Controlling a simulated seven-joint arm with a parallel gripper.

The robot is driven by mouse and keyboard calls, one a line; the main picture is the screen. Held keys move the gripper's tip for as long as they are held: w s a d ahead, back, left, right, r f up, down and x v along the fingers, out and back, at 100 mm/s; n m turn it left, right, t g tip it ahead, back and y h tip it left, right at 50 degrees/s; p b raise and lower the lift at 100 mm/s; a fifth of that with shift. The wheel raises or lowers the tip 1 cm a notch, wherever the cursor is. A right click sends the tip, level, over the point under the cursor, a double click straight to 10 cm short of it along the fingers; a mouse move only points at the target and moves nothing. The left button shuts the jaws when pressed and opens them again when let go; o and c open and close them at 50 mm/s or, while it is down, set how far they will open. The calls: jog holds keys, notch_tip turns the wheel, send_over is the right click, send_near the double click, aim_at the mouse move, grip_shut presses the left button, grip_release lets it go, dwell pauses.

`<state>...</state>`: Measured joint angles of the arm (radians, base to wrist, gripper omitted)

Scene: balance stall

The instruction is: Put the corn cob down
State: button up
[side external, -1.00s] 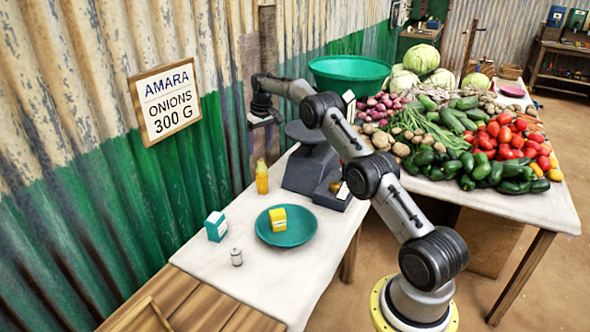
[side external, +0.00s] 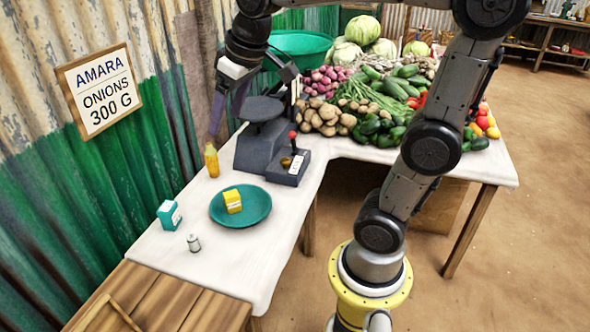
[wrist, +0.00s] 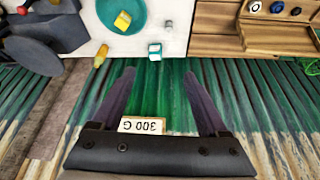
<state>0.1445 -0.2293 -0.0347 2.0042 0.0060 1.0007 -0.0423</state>
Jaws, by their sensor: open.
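A slim yellow-orange item (side external: 211,161) stands upright on the white table, left of the scale; it could be the corn cob or a small bottle, I cannot tell which. It also shows in the wrist view (wrist: 101,56). No other corn cob can be made out. My gripper (side external: 229,112) is open above the back of the table, near the wall. In the wrist view, the two dark fingers of my gripper (wrist: 158,75) are apart with nothing between them.
A dark scale (side external: 262,140) stands right of the yellow-orange item. A teal plate (side external: 258,213) holds a yellow block (side external: 232,201). A teal-and-white box (side external: 169,215) and small grey canister (side external: 194,243) stand nearby. Vegetables fill the right table.

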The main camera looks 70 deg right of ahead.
jog(key=s+a+f, duration=0.2)
jog(key=s+f, duration=0.1)
jog(key=s, duration=0.4)
jog(key=s+a+f+n+t, duration=0.1)
jog(key=s+a+f, duration=0.1)
jog(key=s+f, duration=0.2)
jog(key=s, duration=0.3)
jog(key=shift+s+a+y, duration=0.2)
jog(key=shift+s+y, duration=0.1)
jog(key=shift+s, duration=0.1)
